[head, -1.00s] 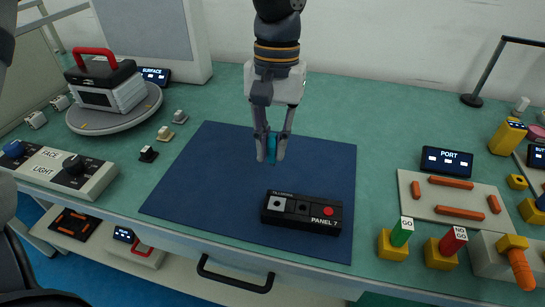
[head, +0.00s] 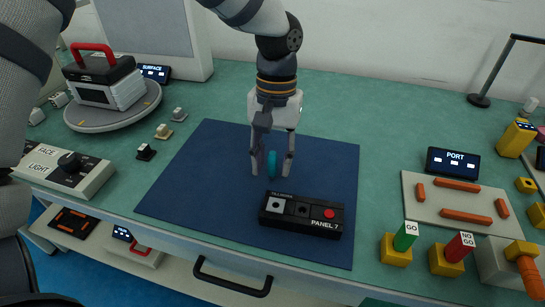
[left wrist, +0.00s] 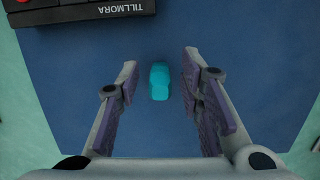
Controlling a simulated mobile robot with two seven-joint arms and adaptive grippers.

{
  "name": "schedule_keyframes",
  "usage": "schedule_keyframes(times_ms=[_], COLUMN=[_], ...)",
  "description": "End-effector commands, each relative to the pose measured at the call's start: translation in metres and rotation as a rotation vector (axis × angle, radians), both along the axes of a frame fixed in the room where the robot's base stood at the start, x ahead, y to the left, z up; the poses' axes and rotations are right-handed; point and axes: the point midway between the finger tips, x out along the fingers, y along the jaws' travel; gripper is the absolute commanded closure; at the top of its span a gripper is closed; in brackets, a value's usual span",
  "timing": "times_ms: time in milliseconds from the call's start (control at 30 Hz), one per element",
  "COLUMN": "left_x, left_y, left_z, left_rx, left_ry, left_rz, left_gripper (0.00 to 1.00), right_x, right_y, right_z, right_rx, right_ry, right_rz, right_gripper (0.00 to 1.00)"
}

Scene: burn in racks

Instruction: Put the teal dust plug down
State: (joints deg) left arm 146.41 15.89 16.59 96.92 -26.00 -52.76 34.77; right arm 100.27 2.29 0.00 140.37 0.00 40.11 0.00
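The teal dust plug (head: 272,164) is on the dark blue mat (head: 200,180), just behind the black TILLMORA Panel 7 box (head: 302,215). It also shows in the left wrist view (left wrist: 159,80), with a clear gap to the finger on each side. My left gripper (head: 271,170) is open around the plug, one finger on each side, pointing down and not touching it. In the left wrist view my left gripper (left wrist: 160,98) shows both fingers spread, and the box (left wrist: 85,8) is at the top left. My right gripper is not in view.
A grey board (head: 460,200) with orange bars and the green GO (head: 405,236) and red NO GO (head: 459,247) pieces stand right of the mat. The FACE LIGHT control box (head: 70,170) and a turntable (head: 115,112) are left. The mat around the plug is clear.

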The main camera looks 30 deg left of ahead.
Motion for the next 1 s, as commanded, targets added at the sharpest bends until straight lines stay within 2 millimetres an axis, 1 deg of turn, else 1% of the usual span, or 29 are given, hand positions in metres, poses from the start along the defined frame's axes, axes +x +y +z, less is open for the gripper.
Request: schedule_keyframes(times_ms=[167,267,367,400,500,600,700,800,1000], left_x=[0.0,0.001,0.006,0.008,0.011,0.015,0.017,0.018,0.017], left_y=[0.0,0.0,0.001,0.002,0.003,0.003,0.004,0.004,0.004], left_z=[0.0,0.01,0.034,0.046,0.074,0.097,0.112,0.12,0.122], left_rx=[0.0,0.001,0.001,0.001,0.001,0.0,0.0,0.0,0.0], left_ry=[0.0,-0.003,-0.007,-0.009,-0.006,-0.004,0.0,0.002,0.004], left_rz=[0.0,0.001,0.0,0.001,0.001,0.0,0.001,0.0,0.0], left_gripper=[0.66,0.66,0.66,0.66,0.66,0.66,0.66,0.66,0.66], right_x=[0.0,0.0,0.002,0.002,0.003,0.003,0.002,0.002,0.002], right_y=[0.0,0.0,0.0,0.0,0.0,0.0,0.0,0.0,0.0], right_z=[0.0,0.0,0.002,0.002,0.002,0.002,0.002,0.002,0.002], right_rx=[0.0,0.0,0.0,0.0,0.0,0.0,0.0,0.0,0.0], right_ry=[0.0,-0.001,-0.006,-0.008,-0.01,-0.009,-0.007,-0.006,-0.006], right_rz=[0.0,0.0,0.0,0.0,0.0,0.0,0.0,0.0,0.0], right_gripper=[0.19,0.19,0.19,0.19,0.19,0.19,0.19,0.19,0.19])
